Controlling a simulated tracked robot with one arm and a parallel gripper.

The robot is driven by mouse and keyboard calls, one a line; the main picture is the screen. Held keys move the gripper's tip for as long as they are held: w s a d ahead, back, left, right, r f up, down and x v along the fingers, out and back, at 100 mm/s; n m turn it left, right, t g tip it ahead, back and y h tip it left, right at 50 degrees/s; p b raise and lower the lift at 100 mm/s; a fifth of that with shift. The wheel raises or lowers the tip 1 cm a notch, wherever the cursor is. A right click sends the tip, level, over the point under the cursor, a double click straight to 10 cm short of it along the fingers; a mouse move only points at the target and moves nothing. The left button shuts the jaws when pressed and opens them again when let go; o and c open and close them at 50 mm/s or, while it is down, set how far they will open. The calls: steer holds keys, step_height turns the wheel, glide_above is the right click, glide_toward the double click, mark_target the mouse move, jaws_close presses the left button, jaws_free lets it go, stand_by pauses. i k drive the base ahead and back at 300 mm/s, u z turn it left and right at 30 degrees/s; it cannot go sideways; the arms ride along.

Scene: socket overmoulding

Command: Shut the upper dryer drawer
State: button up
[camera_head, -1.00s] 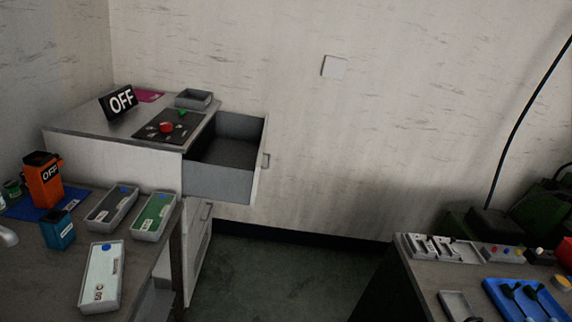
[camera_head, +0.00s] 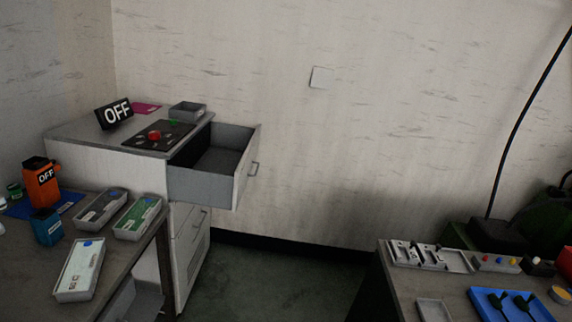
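The upper dryer drawer (camera_head: 212,176) is pulled out to the right from the white dryer cabinet (camera_head: 105,168). It is grey inside and looks empty. Its white front (camera_head: 246,166) carries a small bar handle (camera_head: 254,169). A lower drawer (camera_head: 191,225) with its own handle (camera_head: 199,222) sits below and looks shut. The cabinet top holds a black panel with a red button (camera_head: 155,135) and a green knob (camera_head: 173,122), and a black OFF sign (camera_head: 114,114). My gripper is not in view.
A left bench (camera_head: 120,245) holds several trays, an orange OFF box (camera_head: 41,185) and a blue box (camera_head: 46,227). A right bench (camera_head: 395,290) holds a blue tray (camera_head: 486,306) and fixtures. Dark floor (camera_head: 270,280) lies clear between the benches.

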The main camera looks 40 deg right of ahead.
mark_target(219, 180)
steer(key=z, duration=1)
steer(key=i, duration=2.3)
steer(key=z, duration=0.35)
steer(key=i, duration=1.2)
steer(key=z, duration=0.05)
